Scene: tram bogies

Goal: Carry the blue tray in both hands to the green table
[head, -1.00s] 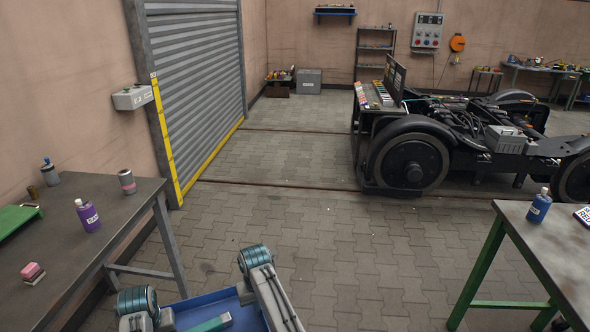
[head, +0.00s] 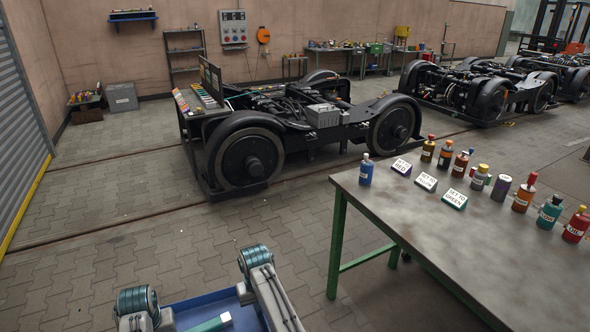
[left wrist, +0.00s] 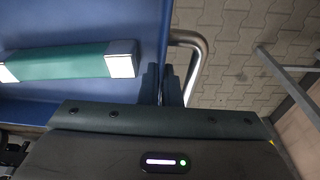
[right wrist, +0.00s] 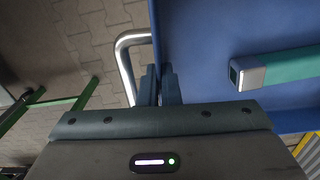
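The blue tray (head: 198,306) is in front of me at the bottom of the head view, partly cut off and partly covered by my arms. A green bar with pale ends (head: 212,323) lies in it. The green table (head: 440,250), with green legs and a worn grey top, stands ahead to the right, apart from the tray.
Along the table's far side stand a blue bottle (head: 366,171), small signs (head: 425,182) and several other bottles (head: 522,195). The table's near part is bare. A black bogie (head: 260,140) stands beyond. Paved floor (head: 130,235) is clear to the left.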

